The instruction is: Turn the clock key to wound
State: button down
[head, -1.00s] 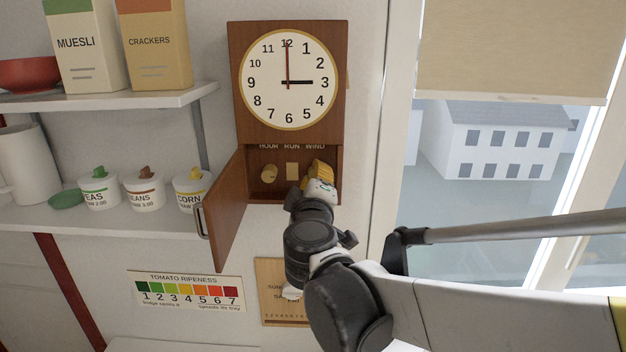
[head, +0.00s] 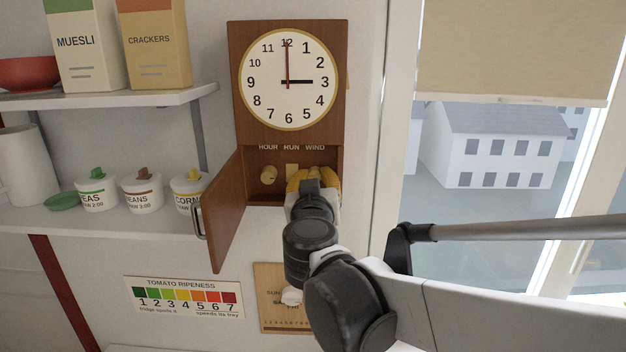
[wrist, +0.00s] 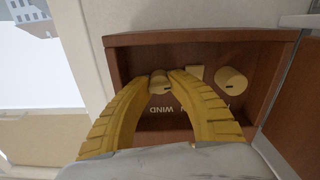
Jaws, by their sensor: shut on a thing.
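The wooden wall clock (head: 236,80) reads three o'clock; the door (head: 225,210) of its lower compartment hangs open to the left. Inside, under the labels HOUR, RUN and WIND, sit a round tan knob (head: 269,175) at HOUR and a small tan piece (head: 292,170) at RUN. In the wrist view a tan round key (wrist: 159,84) with a dark mark is at WIND. My gripper (head: 315,182) has its yellow fingers (wrist: 120,110) closed on this key from both sides. In the head view my gripper hides the WIND key.
Compartment side walls stand close around my fingers; the wooden side wall (wrist: 112,75) is near in the wrist view. Shelves with boxes and canisters (head: 142,193) are at the left. A window (head: 500,150) is at the right.

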jog(key=m, duration=0.5)
jog(key=shift+r+m+b, duration=0.1)
jog(key=shift+m+b, duration=0.2)
jog(key=shift+b, duration=0.05)
dwell(0.4)
jog(key=c, duration=1.2)
grip_release()
